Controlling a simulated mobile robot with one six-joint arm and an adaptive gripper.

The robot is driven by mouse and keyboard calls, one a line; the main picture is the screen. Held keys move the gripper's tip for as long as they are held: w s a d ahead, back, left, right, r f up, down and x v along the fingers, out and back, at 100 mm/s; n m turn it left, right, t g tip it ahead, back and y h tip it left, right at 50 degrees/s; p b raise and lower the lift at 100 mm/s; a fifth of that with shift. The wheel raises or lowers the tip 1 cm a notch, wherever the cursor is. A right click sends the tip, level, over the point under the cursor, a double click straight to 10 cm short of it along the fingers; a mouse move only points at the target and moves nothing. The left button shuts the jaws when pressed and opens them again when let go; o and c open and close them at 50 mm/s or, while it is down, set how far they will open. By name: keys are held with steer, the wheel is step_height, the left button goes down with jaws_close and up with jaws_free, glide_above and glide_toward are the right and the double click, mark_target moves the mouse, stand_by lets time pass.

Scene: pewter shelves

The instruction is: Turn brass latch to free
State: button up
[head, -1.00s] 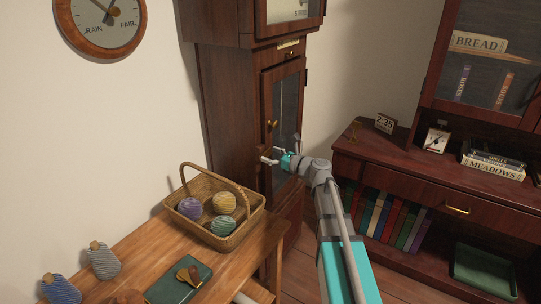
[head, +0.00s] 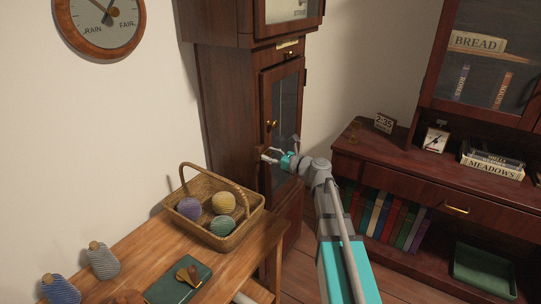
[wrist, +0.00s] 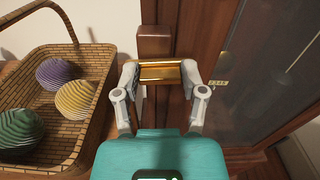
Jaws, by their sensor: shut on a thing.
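The brass latch (wrist: 160,72) shows in the wrist view as a shiny bar lying crosswise between my two fingertips, in front of a wooden block (wrist: 153,40) on the clock case. My gripper (wrist: 160,78) is shut on the latch, one finger at each end. In the head view my gripper (head: 268,157) is at the left edge of the tall clock's glazed door (head: 284,110), below a small brass knob (head: 269,125). The latch is too small and covered to make out there.
A wicker basket (head: 246,232) with several striped balls stands on the wooden table (head: 148,250), close left of my gripper. A dark cabinet (head: 385,164) with books stands to the right. Floor shows between table and cabinet.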

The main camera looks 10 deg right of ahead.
steer(key=n, duration=0.4)
steer(key=shift+w+a+n, duration=0.1)
steer(key=shift+n, duration=0.2)
steer(key=n, duration=0.9)
steer(key=shift+f+n, duration=0.1)
steer(key=shift+n, duration=1.6)
steer(key=o, duration=0.8)
steer(key=shift+a, duration=0.1)
steer(key=o, duration=0.3)
steer(key=shift+w+f, duration=0.1)
steer(key=shift+o, duration=0.2)
